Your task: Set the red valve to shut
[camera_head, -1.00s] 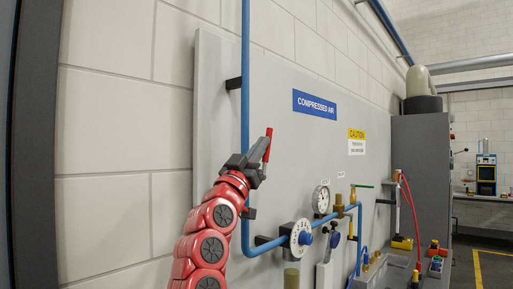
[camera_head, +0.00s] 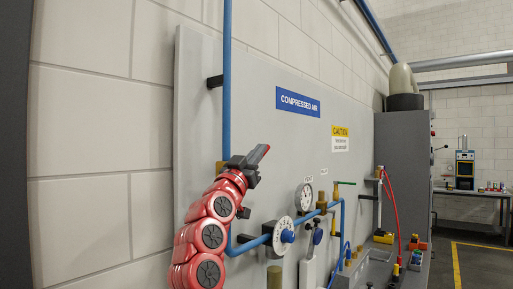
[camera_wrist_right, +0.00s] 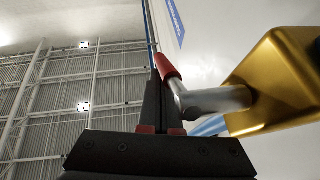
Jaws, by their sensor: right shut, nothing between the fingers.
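The red valve's handle (camera_wrist_right: 168,62) shows in the right wrist view as a red sleeve on a silver stem, joined to a brass body (camera_wrist_right: 278,80). The handle lies just right of my right gripper's dark fingers (camera_wrist_right: 154,78); I cannot tell whether they touch. In the head view my right gripper (camera_head: 262,152) is shut and empty, in front of the panel beside the upright blue pipe. A bit of brass (camera_head: 220,166) shows on that pipe behind the gripper. The handle's full angle is hard to make out there. My left gripper is not in view.
Below right are a white dial with a blue knob (camera_head: 284,236), a gauge (camera_head: 305,196) and a green-handled valve (camera_head: 344,183). A grey cabinet (camera_head: 402,150) stands beyond.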

